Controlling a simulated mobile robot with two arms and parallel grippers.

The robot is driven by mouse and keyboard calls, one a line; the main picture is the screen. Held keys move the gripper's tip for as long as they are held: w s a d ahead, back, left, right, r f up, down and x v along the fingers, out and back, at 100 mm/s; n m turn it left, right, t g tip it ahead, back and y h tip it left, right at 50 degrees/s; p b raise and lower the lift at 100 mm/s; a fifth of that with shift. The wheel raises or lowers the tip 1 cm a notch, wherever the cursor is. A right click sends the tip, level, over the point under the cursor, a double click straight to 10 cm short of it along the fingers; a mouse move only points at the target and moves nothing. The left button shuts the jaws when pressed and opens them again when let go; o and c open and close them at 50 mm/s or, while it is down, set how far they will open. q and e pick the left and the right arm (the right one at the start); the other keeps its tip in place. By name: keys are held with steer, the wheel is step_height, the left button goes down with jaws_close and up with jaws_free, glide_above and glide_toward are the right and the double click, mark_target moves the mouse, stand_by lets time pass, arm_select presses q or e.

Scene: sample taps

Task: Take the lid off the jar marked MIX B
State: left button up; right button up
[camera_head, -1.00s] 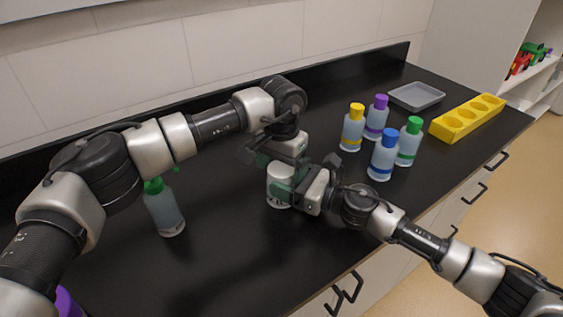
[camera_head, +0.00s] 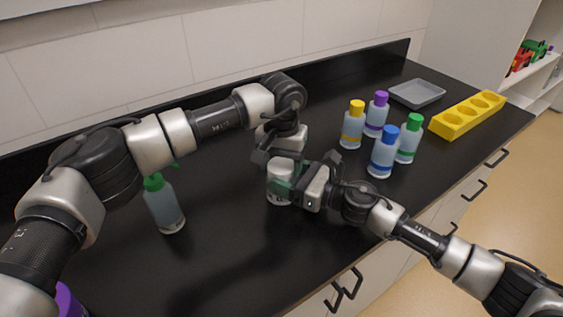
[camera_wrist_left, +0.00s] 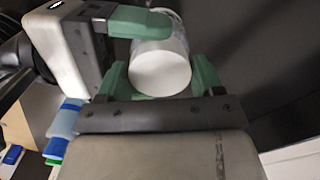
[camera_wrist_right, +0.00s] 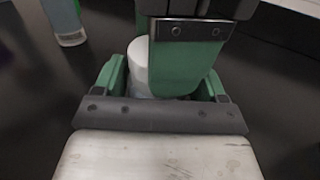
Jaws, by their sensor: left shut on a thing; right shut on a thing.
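A white jar (camera_head: 278,197) stands upright on the black counter, partly hidden by my grippers. No marking on it is legible. My left gripper (camera_head: 283,165) is over the jar's top, shut on its white lid. The round lid top (camera_wrist_left: 160,74) shows between the green fingers in the left wrist view. My right gripper (camera_head: 287,186) reaches in from the right and is shut on the jar's body. In the right wrist view the white jar (camera_wrist_right: 138,62) is between its fingers, partly covered by a green finger of my left gripper. I cannot tell whether the lid is loose.
Bottles with yellow (camera_head: 352,130), purple (camera_head: 376,115), blue (camera_head: 383,155) and green (camera_head: 409,140) caps stand to the right. Behind are a grey tray (camera_head: 416,104) and a yellow rack (camera_head: 442,131). A green-topped bottle (camera_head: 165,208) stands at left. The front middle counter is clear.

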arm_select(q)
steer(key=o, duration=1)
steer(key=shift+r, duration=0.1)
step_height(320, 180, up, 4)
steer(key=shift+f, duration=0.15)
step_height(320, 180, up, 4)
steer(key=shift+f+n, duration=0.1)
steer(key=shift+n, duration=0.4)
steer(key=shift+c, duration=1.2)
steer(key=shift+f, duration=3.85)
